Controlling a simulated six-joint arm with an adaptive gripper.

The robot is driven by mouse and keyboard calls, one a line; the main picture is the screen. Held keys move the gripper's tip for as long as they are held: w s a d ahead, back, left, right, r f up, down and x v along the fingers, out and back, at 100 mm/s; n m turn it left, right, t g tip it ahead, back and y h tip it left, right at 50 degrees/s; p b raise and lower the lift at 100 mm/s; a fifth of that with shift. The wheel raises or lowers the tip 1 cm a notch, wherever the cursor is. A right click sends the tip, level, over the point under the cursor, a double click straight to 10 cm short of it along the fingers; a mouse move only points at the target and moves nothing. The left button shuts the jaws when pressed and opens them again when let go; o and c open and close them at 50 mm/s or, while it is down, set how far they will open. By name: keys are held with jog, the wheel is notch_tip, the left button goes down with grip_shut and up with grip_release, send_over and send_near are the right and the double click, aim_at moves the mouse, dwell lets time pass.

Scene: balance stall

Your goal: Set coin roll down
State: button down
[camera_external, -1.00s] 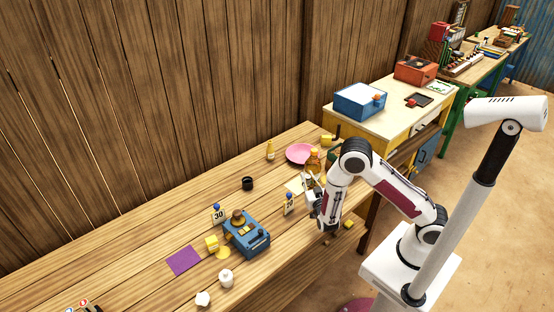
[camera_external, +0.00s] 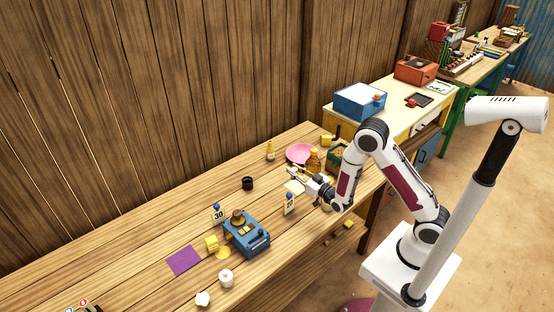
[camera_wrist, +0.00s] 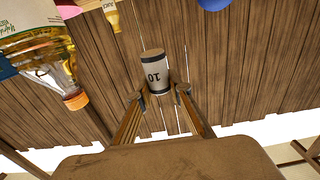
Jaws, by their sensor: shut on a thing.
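The coin roll (camera_wrist: 154,65), a pale grey cylinder with a dark end and the number 10, is between my fingertips in the wrist view. My gripper (camera_wrist: 160,88) is shut on it, and the number appears upside down there. In the external view my gripper (camera_external: 300,178) points left, level above the table near the amber bottle (camera_external: 314,159). The roll is too small to make out clearly there. A blue balance (camera_external: 252,240) with a brown weight on top stands on the wooden table, to the lower left of my gripper.
Number cards 30 (camera_external: 217,214) and 20 (camera_external: 289,205) stand by the balance. A pink plate (camera_external: 299,152), yellow bottle (camera_external: 270,152) and black cup (camera_external: 248,183) lie behind. A purple sheet (camera_external: 184,260) lies left. Bare table (camera_external: 120,262) is free at the left.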

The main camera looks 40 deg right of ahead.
jog(key=shift+d+r+n+y, duration=0.45)
jog(key=shift+r+y, duration=0.15)
jog(key=shift+r, duration=0.1)
jog(key=shift+m+h, duration=0.45)
jog(key=shift+h, duration=0.15)
jog(key=d+r, duration=0.1)
jog(key=d, duration=0.2)
jog(key=d+r, duration=0.2)
jog(key=d, duration=0.1)
jog(key=d+r, duration=0.1)
jog(key=d, duration=0.2)
jog(key=shift+d+r, duration=0.25)
jog(key=shift+d, duration=0.15)
